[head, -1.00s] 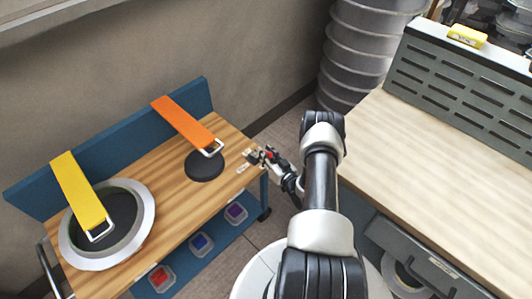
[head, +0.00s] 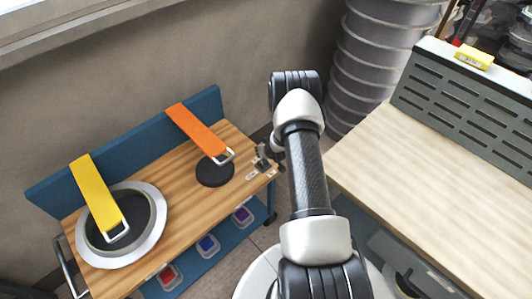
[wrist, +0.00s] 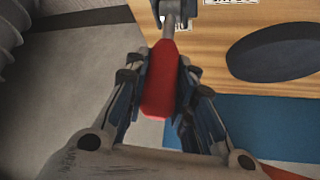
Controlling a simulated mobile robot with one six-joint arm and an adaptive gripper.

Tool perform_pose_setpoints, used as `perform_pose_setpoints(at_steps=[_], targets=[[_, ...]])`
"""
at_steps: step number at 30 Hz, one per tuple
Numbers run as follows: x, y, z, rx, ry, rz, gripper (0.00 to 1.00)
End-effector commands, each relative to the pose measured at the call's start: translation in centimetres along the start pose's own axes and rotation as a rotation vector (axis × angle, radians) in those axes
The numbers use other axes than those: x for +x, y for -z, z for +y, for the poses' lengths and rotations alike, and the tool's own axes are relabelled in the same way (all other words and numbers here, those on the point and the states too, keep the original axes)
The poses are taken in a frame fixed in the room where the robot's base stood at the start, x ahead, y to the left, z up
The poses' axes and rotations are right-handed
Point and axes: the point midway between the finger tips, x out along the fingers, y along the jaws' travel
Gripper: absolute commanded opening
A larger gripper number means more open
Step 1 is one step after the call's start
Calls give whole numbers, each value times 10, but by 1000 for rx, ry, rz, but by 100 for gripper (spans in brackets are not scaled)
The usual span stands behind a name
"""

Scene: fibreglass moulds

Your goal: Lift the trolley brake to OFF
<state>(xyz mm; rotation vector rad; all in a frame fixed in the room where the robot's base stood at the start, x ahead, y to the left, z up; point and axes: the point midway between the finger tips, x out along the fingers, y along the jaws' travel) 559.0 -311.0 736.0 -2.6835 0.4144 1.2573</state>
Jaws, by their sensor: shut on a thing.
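The trolley (head: 190,215) has a wooden top and a blue back board and stands at the left in the head view. Its brake is a grey metal lever (wrist: 176,12) with a red grip (wrist: 161,88) at the trolley's edge, shown in the wrist view. My gripper (wrist: 158,82) is shut around the red grip, with a finger on each side. In the head view the dark brake mount (head: 262,160) sits at the trolley's right end. My arm hides the gripper and red grip there. Small white labels (head: 252,176) lie beside the mount; their words are unreadable.
On the trolley are a round mould (head: 150,245) under a yellow strap (head: 98,198) and a black disc (head: 214,172) under an orange strap (head: 198,128). A pale workbench (head: 440,180) stands at right. A ribbed grey duct (head: 385,60) rises behind.

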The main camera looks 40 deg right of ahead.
Motion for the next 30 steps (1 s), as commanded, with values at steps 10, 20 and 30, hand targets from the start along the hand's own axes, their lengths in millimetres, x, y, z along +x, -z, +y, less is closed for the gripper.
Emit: perform_pose_setpoints(at_steps=[10, 20, 30], targets=[[4, 4, -3, -16, -18, -56, 0], [4, 4, -3, -16, -18, -57, 0], [4, 4, -2, -15, -18, -57, 44]])
